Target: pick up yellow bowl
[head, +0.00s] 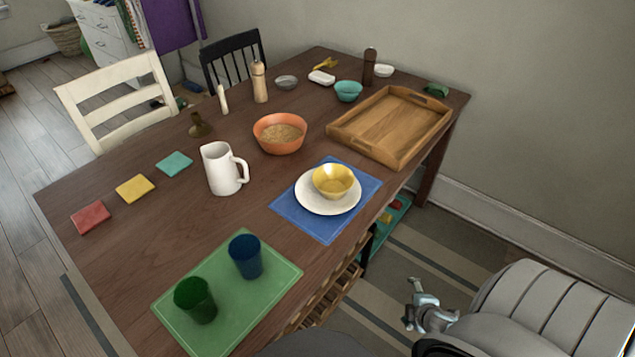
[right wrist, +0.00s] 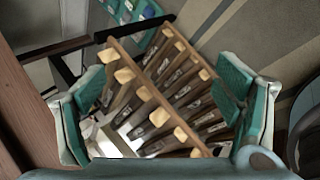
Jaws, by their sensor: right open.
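The yellow bowl (head: 333,181) stands upright on a white plate (head: 312,205), which lies on a blue placemat (head: 325,229) near the table's front edge. My right gripper (head: 416,303) is low at the right in the head view, off the table and well apart from the bowl. In the right wrist view its fingers (right wrist: 165,125) are spread wide with teal pads, and nothing is held between them. The bowl does not show in the right wrist view. My left gripper is not in the head view.
A wooden tray (head: 368,147), an orange bowl (head: 281,145) and a white pitcher (head: 217,178) surround the placemat. A green mat (head: 222,308) holds a blue cup (head: 245,257) and a green cup (head: 195,300). A wooden rack (right wrist: 150,92) is below the table edge.

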